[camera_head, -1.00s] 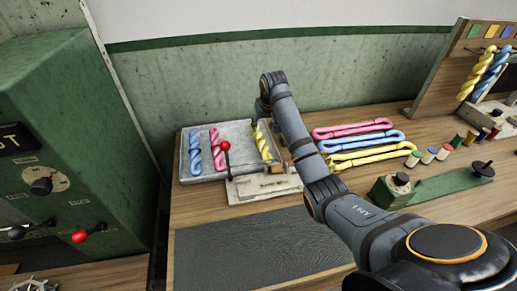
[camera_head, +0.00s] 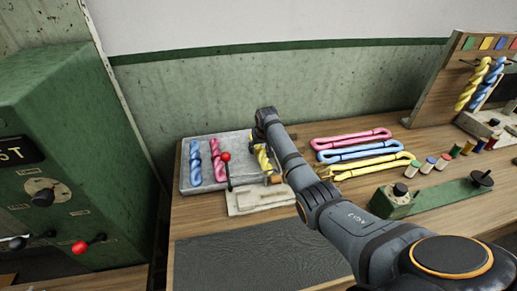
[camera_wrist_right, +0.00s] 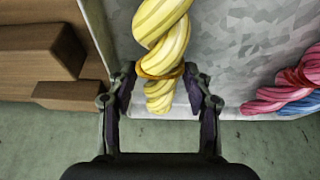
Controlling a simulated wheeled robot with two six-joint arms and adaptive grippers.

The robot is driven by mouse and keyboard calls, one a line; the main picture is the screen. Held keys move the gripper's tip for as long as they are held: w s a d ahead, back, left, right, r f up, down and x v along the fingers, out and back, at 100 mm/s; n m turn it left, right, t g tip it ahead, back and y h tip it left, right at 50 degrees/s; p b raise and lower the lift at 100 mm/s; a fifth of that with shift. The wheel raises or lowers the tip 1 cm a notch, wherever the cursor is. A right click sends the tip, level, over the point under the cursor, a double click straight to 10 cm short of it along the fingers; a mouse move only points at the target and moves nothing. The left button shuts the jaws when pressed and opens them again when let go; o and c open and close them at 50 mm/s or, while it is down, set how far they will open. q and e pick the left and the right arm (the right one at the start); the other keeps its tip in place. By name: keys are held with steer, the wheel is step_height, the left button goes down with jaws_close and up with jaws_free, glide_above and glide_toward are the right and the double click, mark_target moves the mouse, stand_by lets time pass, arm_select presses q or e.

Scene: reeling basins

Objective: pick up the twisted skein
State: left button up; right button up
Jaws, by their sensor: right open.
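A yellow twisted skein (camera_head: 263,158) lies at the right end of a grey tray that also holds a blue twisted skein (camera_head: 195,163) and a pink one (camera_head: 217,160). My right gripper (camera_head: 260,143) is low over the yellow skein and partly hides it. In the right wrist view the gripper (camera_wrist_right: 160,80) is open, with one finger on each side of the lower end of the yellow skein (camera_wrist_right: 163,30). Gaps show between fingers and skein; I cannot tell the exact height. My left gripper is not in view.
Looped pink (camera_head: 350,138), blue and yellow skeins lie to the right. Wooden blocks (camera_wrist_right: 45,55) sit beside the tray. A green machine (camera_head: 60,130) stands left.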

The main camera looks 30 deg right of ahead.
steer(key=shift+w+f, duration=0.1)
steer(key=shift+f, duration=0.05)
steer(key=c, duration=1)
steer(key=shift+o, duration=0.2)
